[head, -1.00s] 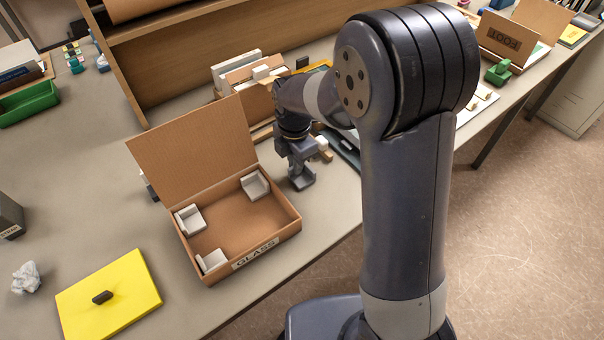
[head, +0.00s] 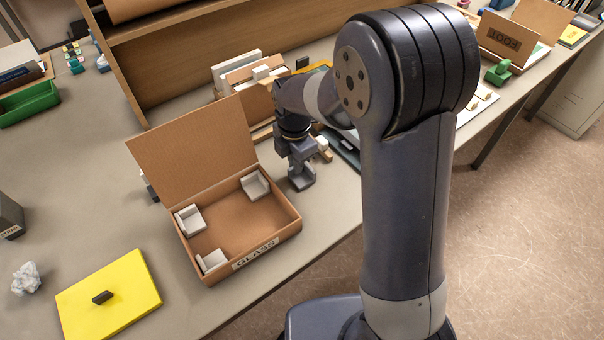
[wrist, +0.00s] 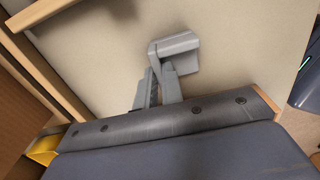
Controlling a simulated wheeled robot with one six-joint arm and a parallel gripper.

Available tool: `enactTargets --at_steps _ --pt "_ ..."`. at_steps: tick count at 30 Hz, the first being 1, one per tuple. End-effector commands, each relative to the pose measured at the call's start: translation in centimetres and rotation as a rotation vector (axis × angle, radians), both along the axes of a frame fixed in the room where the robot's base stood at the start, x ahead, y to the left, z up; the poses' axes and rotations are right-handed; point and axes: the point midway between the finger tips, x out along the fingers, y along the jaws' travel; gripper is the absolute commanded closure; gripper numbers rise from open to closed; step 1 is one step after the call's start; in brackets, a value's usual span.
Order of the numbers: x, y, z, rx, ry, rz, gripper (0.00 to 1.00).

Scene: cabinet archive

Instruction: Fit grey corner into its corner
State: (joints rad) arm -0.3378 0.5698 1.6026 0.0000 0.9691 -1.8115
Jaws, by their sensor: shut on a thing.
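My gripper (wrist: 160,82) is shut on the grey corner (wrist: 177,46), an L-shaped grey piece seen past the fingertips in the wrist view. In the head view the grey corner (head: 302,180) hangs under my gripper, close to the table, just right of the open box; whether it touches the table cannot be told. The cardboard box (head: 270,243) is labelled GLASS and its lid (head: 195,150) stands up at the back. Pale corner pieces sit in its left (head: 190,219), back (head: 255,185) and front (head: 212,261) corners. Its right corner shows bare cardboard.
A yellow lid (head: 125,290) with a dark handle lies at the front left, beside crumpled paper (head: 26,278). A wooden shelf (head: 170,75) and a file box (head: 255,95) stand behind. The table's front edge runs close to the box.

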Motion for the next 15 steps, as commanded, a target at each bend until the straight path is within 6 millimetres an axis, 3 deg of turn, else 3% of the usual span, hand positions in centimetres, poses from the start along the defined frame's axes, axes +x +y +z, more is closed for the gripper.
enactTargets --at_steps 15 --pt "0.0 0.0 1.6 0.0 0.0 0.0 1.0"
